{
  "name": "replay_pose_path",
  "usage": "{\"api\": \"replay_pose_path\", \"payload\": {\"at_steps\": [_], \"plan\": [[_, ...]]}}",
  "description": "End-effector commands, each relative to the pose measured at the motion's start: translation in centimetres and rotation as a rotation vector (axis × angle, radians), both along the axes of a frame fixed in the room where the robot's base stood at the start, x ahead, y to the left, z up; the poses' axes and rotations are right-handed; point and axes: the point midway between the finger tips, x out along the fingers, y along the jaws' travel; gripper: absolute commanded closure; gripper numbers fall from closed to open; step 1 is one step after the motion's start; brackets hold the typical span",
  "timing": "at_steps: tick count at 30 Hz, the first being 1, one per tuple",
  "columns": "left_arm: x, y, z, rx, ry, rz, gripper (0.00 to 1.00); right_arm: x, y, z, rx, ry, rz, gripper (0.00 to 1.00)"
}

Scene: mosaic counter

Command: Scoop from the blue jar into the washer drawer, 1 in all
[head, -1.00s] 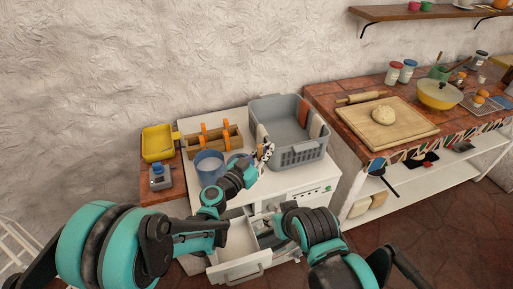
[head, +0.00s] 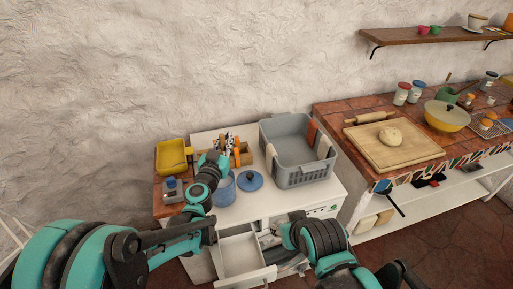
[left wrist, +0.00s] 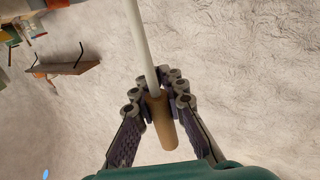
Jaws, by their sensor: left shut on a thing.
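The translucent blue jar (head: 222,190) stands on the white washer top, its mouth partly behind my left arm. Its blue lid (head: 250,180) lies beside it on the right. The washer drawer (head: 240,257) is pulled open below, pale inside. My left gripper (head: 228,143) is raised behind the jar, before the wooden rack. In the left wrist view it is shut on the tan handle of a scoop (left wrist: 163,128); a pale rod runs up out of frame, and the scoop's bowl is not seen. My right arm reaches down by the drawer; its fingers cannot be made out.
A grey basket (head: 294,172) with cloths over its rim stands at the right of the washer top. A wooden rack (head: 243,157) is behind the jar. A yellow tray (head: 171,158) and a grey-blue container (head: 173,190) sit at the left. A tiled counter (head: 335,114) is at right.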

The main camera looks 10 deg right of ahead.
Motion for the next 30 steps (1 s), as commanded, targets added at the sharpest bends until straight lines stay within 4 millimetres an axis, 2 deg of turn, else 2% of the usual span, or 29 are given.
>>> {"api": "replay_pose_path", "payload": {"at_steps": [3, 11, 20, 30], "plan": [[0.7, 1.2, 0.3, 0.0, 0.0, 0.029, 1.0, 0.0, 0.0, 0.2, 0.0, 0.0, 0.0, 0.6], [0.7, 1.4, -1.0, 0.0, 0.0, 0.032, 1.0, 0.0, 0.0, -0.8, 0.0, 0.0, 0.0, 0.6], [0.7, 1.3, -4.0, 0.0, 0.0, 0.031, 1.0, 0.0, 0.0, -2.8, 0.0, 0.0, 0.0, 0.6], [0.7, 1.3, -7.7, 0.0, 0.0, 0.031, 1.0, 0.0, 0.0, -6.2, 0.0, 0.0, 0.0, 0.6]]}}
